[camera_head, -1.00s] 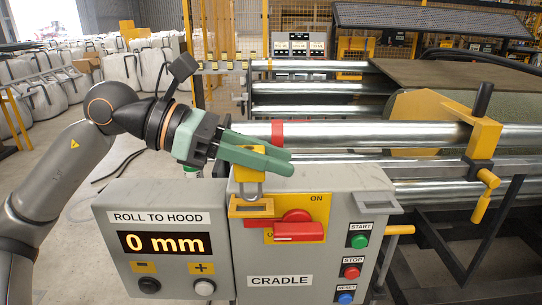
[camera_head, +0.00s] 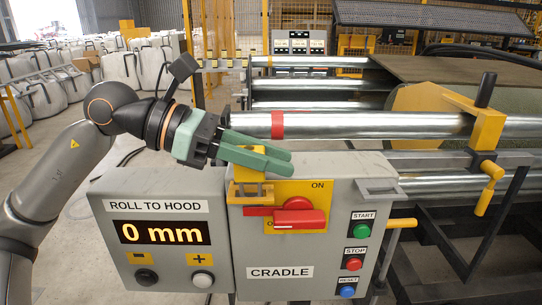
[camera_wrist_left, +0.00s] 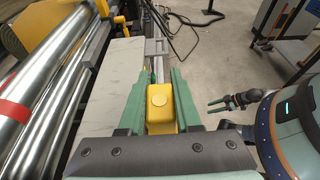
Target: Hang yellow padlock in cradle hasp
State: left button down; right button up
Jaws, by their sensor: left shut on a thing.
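My left gripper (camera_head: 290,162) is shut on the yellow padlock (camera_wrist_left: 161,108), whose body sits between the green fingers in the wrist view. In the head view the padlock (camera_head: 245,166) shows partly behind the fingers, just above the yellow hasp bracket (camera_head: 250,192) on the cradle box (camera_head: 290,253). The padlock's shackle cannot be made out, so I cannot tell whether it is through the hasp. A red rotary handle (camera_head: 299,218) on a yellow plate is right of the bracket. My right gripper (camera_wrist_left: 216,105) shows small in the wrist view, open and empty.
The "ROLL TO HOOD" display box (camera_head: 160,235) reads 0 mm, left of the cradle box. Start, stop and reset buttons (camera_head: 355,264) are on the right. Steel rollers (camera_head: 370,126) and a yellow clamp (camera_head: 487,128) lie behind.

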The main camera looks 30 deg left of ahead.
pick_arm(q)
jog(key=shift+f+b, duration=0.5)
jog(key=shift+f, duration=0.1)
jog(key=shift+f+b, duration=0.6)
jog(key=c, duration=0.5)
grip_release()
